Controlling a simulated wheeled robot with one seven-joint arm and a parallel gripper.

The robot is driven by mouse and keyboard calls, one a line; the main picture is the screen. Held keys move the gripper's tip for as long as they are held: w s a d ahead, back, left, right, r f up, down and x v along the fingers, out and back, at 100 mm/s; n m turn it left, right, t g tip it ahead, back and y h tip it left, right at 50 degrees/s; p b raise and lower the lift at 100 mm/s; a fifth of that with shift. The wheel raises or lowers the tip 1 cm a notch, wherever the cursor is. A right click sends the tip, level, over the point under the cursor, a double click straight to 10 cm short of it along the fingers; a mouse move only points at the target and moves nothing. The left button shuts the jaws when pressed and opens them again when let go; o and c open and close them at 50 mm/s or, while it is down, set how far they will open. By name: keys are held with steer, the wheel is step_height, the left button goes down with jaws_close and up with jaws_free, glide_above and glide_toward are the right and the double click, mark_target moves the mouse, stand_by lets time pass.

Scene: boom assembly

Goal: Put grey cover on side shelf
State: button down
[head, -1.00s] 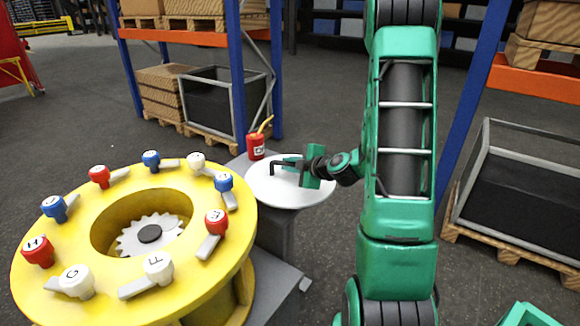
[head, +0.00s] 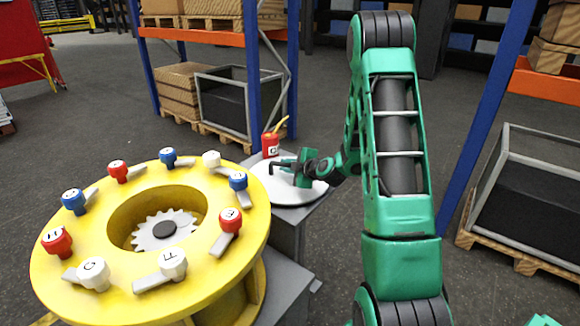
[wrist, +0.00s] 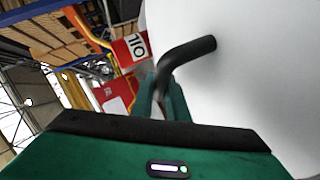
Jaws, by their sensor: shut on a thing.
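The grey cover (head: 262,184) is a pale round disc with a bent black handle on top. It is over the grey side shelf (head: 289,236), beside the yellow ring housing. My gripper (head: 294,168) is shut on the black handle, and hides part of the disc. I cannot tell whether the disc rests on the shelf or is just above it. In the wrist view the cover (wrist: 255,70) fills the right side, and its handle (wrist: 190,51) runs into my gripper's fingers (wrist: 167,92).
A red can (head: 271,146) with a yellow spout stands close behind the cover. The yellow ring (head: 95,215), with a gear inside and several lettered clamps, is at the left. A blue rack post (head: 251,70) rises behind. A framed crate (head: 530,190) is at the right.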

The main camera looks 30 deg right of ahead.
steer(key=shift+w+f, duration=0.35)
steer(key=shift+w, duration=0.2)
steer(key=c, duration=1.7)
jaws_free()
steer(key=shift+s+f, duration=0.1)
steer(key=shift+f, duration=0.1)
